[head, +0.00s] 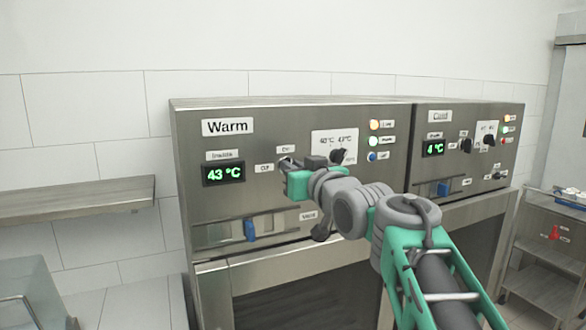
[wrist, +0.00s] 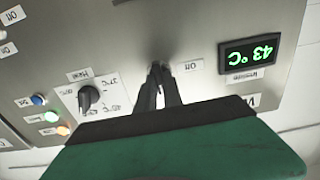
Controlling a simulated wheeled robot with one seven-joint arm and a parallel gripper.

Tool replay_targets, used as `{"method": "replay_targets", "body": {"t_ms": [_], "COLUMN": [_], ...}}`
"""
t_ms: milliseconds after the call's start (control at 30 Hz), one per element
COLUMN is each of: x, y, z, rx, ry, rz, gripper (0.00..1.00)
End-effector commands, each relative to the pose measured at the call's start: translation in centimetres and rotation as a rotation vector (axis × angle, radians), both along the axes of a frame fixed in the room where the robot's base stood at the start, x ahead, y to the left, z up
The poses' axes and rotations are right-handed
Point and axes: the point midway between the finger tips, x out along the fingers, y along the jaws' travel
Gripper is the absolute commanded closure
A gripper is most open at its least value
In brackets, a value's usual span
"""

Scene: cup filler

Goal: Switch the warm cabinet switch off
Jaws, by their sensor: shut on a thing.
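The warm cabinet (head: 228,127) has a steel front with a green display (head: 223,173) reading 43 °C. Its switch sits between the "Off" label (head: 264,168) and the "On" label (head: 286,149). My gripper (head: 287,164) is at this switch, with its dark fingers against the panel. In the wrist view, where the panel appears upside down, the narrow fingertips (wrist: 160,72) are close together beside the "Off" label (wrist: 190,66). They are shut on the switch knob, which they mostly hide, so its exact angle cannot be told.
A temperature dial (head: 338,156) and a column of orange, green and blue lights (head: 374,140) lie right of my gripper. A blue slider handle (head: 250,230) is below. The cold cabinet (head: 466,127) adjoins on the right. A wall shelf (head: 75,198) is at left.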

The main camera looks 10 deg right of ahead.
Motion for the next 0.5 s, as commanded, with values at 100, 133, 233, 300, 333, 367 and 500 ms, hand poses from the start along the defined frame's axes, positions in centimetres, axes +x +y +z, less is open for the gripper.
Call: {"method": "replay_targets", "body": {"t_ms": [100, 133, 233, 300, 333, 367, 500], "x": [0.0, 0.0, 0.0, 0.0, 0.0, 0.0, -0.02], "y": [-0.01, -0.01, 0.0, 0.0, 0.01, 0.01, 0.06], "z": [-0.04, -0.07, -0.19, -0.31, -0.36, -0.39, -0.6], "rx": [-0.003, -0.006, -0.022, -0.042, -0.053, -0.066, -0.145], "ry": [-0.001, -0.001, -0.004, -0.008, -0.012, -0.014, -0.032], "rz": [0.0, 0.0, 0.0, 0.0, 0.0, -0.001, -0.001], "gripper": [1.0, 1.0, 1.0, 1.0, 1.0, 1.0, 1.0]}}
